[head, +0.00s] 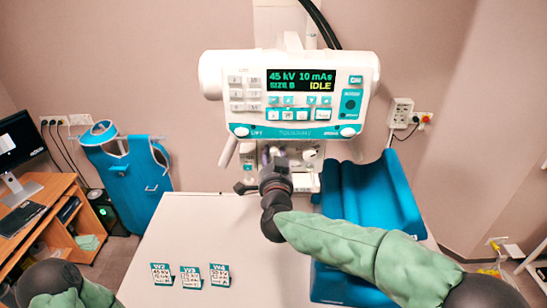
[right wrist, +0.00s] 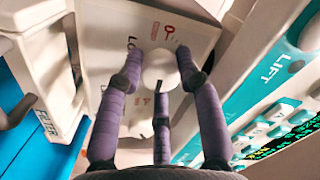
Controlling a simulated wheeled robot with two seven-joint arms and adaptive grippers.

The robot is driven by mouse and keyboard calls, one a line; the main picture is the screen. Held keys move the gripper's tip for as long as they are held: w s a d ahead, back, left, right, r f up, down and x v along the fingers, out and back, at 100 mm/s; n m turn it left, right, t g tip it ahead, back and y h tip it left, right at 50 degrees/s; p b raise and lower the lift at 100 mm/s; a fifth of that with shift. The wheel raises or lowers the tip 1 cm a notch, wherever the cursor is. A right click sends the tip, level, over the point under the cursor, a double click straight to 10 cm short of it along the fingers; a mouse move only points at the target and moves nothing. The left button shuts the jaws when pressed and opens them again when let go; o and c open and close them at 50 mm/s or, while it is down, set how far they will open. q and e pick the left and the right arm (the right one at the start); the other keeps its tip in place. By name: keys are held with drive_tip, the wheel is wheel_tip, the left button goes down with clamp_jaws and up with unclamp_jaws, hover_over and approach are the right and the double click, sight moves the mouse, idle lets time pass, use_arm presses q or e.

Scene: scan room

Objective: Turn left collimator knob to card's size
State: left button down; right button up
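The collimator sits under the white console (head: 290,95), whose display (head: 301,80) reads 45 kV, 10 mAs, SIZE 8, IDLE. My right gripper (head: 272,158) is at the left part of the collimator front and hides the left knob in the head view. In the right wrist view, its purple fingers (right wrist: 160,72) close around a round white knob (right wrist: 158,66) with a dark pointer mark, the side fingertips seeming to touch it. My left gripper is out of view.
Another white knob (head: 309,154) is on the collimator's right. A pale table (head: 175,225) lies below, mostly clear. A blue padded support (head: 375,195) stands at its right. A blue apron (head: 130,180) and a desk (head: 45,225) are at the left.

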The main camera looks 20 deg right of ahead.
drive_tip(key=shift+c, duration=0.8)
drive_tip(key=n+p, duration=0.5)
drive_tip(key=shift+n, duration=0.4)
drive_tip(key=shift+a+f+n+g+p, duration=0.1)
drive_tip(key=shift+n+g+p, duration=0.1)
drive_tip(key=shift+n+p, duration=0.9)
drive_tip(key=shift+f+n+g+p, duration=0.15)
drive_tip(key=shift+n+p, duration=0.55)
drive_tip(key=shift+n, duration=0.8)
drive_tip(key=shift+r, duration=0.1)
